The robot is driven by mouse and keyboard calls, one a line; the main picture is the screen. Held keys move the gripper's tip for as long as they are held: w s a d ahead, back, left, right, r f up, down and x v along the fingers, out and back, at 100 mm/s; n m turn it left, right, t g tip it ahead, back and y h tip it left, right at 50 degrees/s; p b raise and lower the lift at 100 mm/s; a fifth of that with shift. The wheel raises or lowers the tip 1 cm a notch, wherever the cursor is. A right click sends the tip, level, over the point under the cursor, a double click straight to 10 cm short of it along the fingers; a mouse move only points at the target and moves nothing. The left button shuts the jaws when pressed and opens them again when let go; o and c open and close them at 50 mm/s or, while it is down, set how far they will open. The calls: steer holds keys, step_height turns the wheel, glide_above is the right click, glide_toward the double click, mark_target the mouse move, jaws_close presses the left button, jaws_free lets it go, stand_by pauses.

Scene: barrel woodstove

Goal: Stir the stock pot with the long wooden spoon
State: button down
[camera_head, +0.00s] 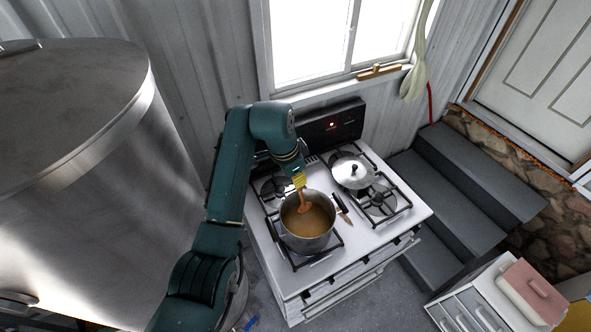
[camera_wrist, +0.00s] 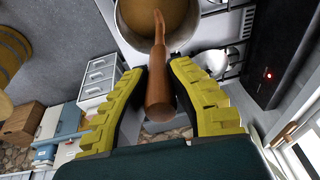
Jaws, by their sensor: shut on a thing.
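The stock pot (camera_head: 309,243) is an open metal pot of brown liquid on the front left burner of the white stove. My gripper (camera_head: 299,181) is above the pot, with its yellow fingers pointing down. It is shut on the long wooden spoon (camera_head: 304,205), whose lower end reaches into the pot at the liquid. In the wrist view the spoon handle (camera_wrist: 159,88) lies between my yellow fingers (camera_wrist: 160,95), and its far end is over the brown liquid inside the pot rim (camera_wrist: 125,35). How deep the spoon tip is, I cannot tell.
A lidded metal pan (camera_head: 352,171) stands at the back right of the stove (camera_head: 365,238). A wooden-handled item (camera_head: 342,213) lies right of the pot. The control panel (camera_head: 333,124) rises behind. A large metal tank (camera_head: 95,190) fills the left; grey steps (camera_head: 450,190) are right.

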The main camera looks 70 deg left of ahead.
step_height(320, 180, down, 16)
steer(key=b, duration=0.6)
steer(key=shift+f+b, duration=0.15)
steer(key=shift+b, duration=0.25)
stand_by(0.3)
stand_by(0.3)
